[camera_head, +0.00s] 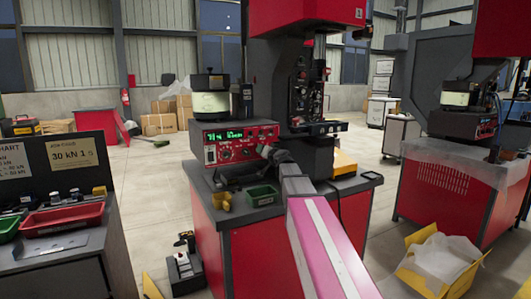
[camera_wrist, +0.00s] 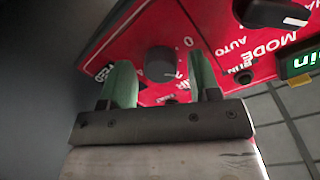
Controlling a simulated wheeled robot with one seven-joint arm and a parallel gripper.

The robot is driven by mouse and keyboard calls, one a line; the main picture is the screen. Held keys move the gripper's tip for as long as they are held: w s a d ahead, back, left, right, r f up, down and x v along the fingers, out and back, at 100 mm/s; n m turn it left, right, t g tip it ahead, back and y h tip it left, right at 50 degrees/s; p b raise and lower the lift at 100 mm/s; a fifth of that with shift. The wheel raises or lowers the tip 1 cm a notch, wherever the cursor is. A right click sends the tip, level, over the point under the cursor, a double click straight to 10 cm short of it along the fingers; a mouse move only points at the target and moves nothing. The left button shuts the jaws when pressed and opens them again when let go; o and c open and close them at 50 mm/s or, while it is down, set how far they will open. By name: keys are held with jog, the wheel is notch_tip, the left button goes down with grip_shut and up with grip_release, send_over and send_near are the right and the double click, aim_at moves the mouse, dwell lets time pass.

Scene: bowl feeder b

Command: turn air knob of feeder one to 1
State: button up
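The feeder's red control box (camera_head: 235,142) stands on the red bench in the head view, with a green lit display and several knobs. My gripper (camera_head: 266,151) is at the right part of its front panel. In the wrist view a dark round knob (camera_wrist: 160,68) sits between the two green fingers of my gripper (camera_wrist: 158,60), with a "0" mark at its upper right. The fingers are open, with a gap visible on both sides of the knob. The label below the knob is partly hidden by the fingers. A larger black knob (camera_wrist: 272,13) is by the MODE and AUTO print.
A green tray (camera_head: 262,195) and yellow pieces (camera_head: 222,201) lie on the bench top. The dark press (camera_head: 285,85) rises just behind and right of the control box. A second feeder (camera_head: 465,112) stands on another machine at the right.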

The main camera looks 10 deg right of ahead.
jog(key=shift+r, duration=0.1)
jog(key=v, duration=1)
jog(key=shift+s+d, duration=0.2)
jog(key=shift+s, duration=0.2)
